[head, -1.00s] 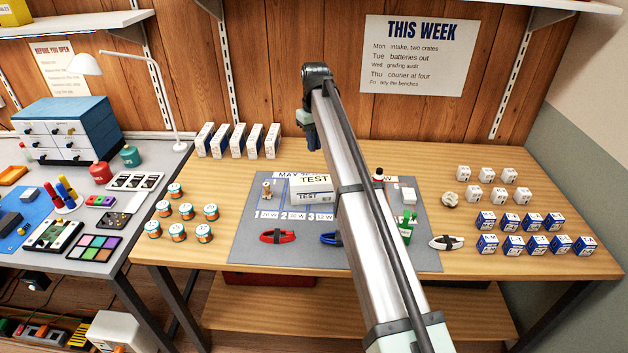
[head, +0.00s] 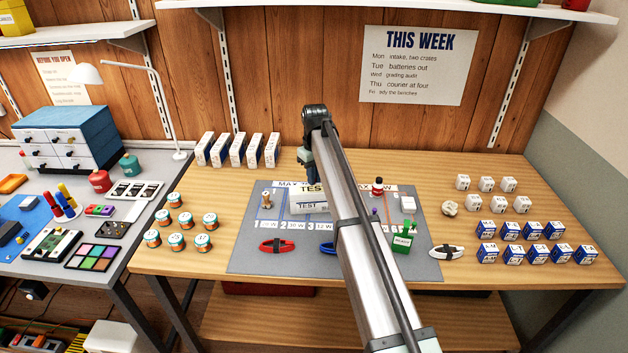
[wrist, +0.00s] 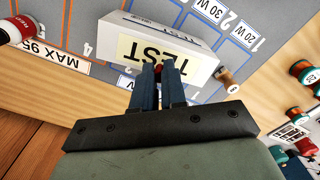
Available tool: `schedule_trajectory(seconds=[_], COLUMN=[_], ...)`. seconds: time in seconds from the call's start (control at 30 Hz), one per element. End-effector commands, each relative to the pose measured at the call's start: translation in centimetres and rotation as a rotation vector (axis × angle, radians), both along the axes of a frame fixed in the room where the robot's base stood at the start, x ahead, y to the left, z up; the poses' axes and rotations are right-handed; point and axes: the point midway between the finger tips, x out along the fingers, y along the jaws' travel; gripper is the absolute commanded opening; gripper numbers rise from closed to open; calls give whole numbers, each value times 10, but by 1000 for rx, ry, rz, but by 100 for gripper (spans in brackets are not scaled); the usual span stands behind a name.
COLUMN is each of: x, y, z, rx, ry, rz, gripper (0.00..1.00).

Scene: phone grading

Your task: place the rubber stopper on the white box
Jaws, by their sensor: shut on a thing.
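The white box (head: 298,207), marked TEST, lies on the grey mat (head: 250,245); it also shows in the wrist view (wrist: 197,68). My gripper (head: 311,180) is just above the box, partly hidden by my arm. In the wrist view my gripper (wrist: 163,76) is shut, its fingertips over the box's TEST label. A small dark red thing (wrist: 158,68), apparently the rubber stopper, shows between the fingertips. The fingers hide most of it. I cannot tell whether it touches the box.
A red-labelled bottle (head: 377,187) and a green container (head: 402,243) stand to the right on the mat. A small wooden-coloured piece (head: 267,201) stands left of the box. Red (head: 277,246) and blue straps lie in front. Clear wood lies behind the mat.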

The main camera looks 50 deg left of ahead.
Motion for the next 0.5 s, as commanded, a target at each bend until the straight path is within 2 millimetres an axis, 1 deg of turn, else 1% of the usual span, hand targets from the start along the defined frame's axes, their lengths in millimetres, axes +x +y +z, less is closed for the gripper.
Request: schedule_trajectory(seconds=[0.03, 0.13, 0.5], x=[0, 0, 0], y=[-1, 0, 0], z=[-7, -16, -18], rx=[-1, 0, 0], ry=[0, 0, 0], rz=[0, 0, 0], gripper=[0, 0, 0])
